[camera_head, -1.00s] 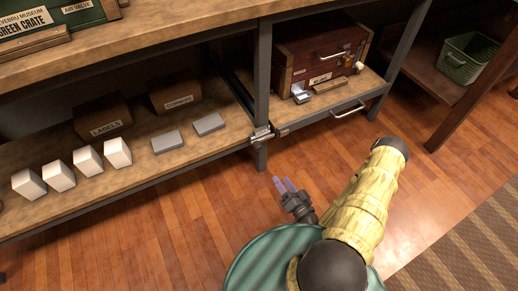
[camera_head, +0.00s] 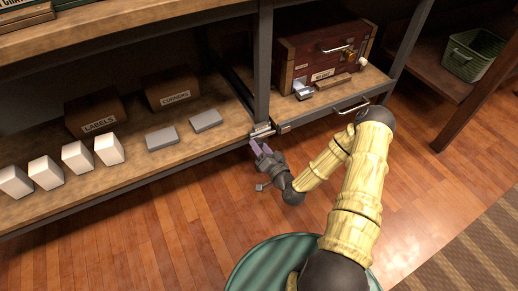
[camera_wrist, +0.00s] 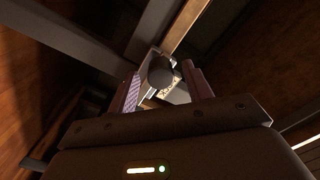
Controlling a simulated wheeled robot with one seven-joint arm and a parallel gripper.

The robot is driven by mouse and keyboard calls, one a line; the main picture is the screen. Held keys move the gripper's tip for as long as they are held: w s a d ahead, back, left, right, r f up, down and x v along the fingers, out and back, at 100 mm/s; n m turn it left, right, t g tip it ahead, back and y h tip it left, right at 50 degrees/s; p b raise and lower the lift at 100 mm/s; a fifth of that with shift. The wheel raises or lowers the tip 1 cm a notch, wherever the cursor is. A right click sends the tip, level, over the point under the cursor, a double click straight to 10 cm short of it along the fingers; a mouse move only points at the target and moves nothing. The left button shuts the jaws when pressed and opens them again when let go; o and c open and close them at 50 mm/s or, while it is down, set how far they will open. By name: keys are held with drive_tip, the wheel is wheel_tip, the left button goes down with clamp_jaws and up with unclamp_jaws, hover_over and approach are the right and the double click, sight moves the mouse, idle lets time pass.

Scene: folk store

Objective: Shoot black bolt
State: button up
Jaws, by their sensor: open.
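The bolt fitting (camera_head: 262,131) is a small metal latch on the shelf's front edge, at the foot of the metal post. In the wrist view its dark rounded knob (camera_wrist: 161,73) and bright metal plate show between my fingers. My gripper (camera_head: 260,148) is open and empty, its fingertips just below and in front of the fitting. In the wrist view my gripper (camera_wrist: 165,92) has a finger on each side of the knob. I cannot tell whether either finger touches it.
A dark red wooden chest (camera_head: 318,55) stands on the shelf right of the post (camera_head: 263,62). A drawer handle (camera_head: 352,107) sticks out below it. White boxes (camera_head: 77,157) and grey blocks (camera_head: 162,138) stand on the left shelf. The floor (camera_head: 170,230) in front is clear.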

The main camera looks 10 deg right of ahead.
drive_tip(key=shift+x, duration=0.8)
